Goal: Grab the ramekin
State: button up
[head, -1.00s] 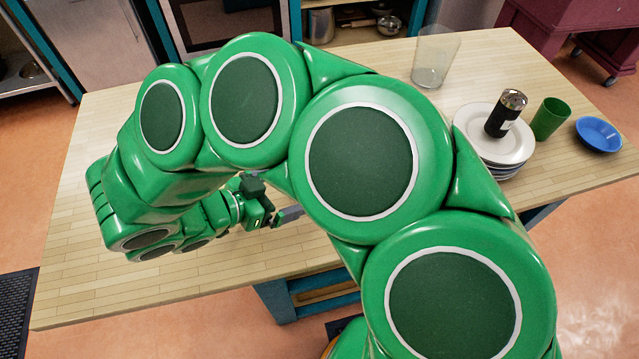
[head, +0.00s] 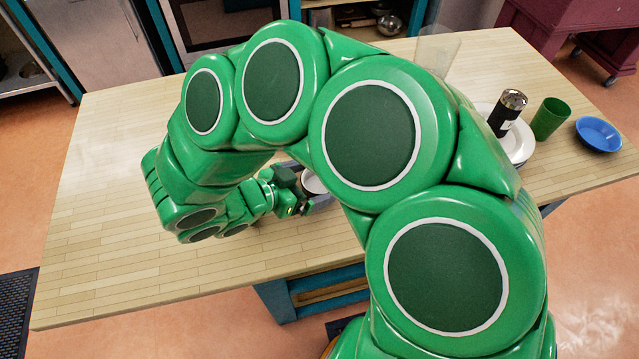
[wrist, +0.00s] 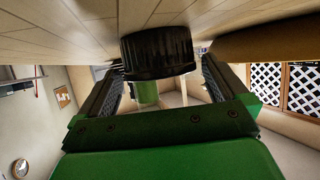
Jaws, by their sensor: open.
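The ramekin (wrist: 157,55) is dark and ribbed in the wrist view, where the picture is upside down and it stands on the tabletop. It lies ahead of and between the fingers of my gripper (wrist: 162,72), which are open with a gap on each side. In the head view a pale, dark-edged piece of the ramekin (head: 312,183) shows beside my gripper (head: 312,203). My arm hides most of it there. I cannot tell exactly how deep it sits between the fingers.
The wooden table (head: 100,240) is clear on the left. To the right stand a clear glass (head: 437,50), white plates (head: 522,146) bearing a dark shaker (head: 507,114), a green cup (head: 549,119) and a blue bowl (head: 598,134).

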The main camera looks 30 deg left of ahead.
jog(key=shift+w+d+f, duration=0.1)
jog(key=shift+w, duration=0.1)
jog(key=c, duration=0.9)
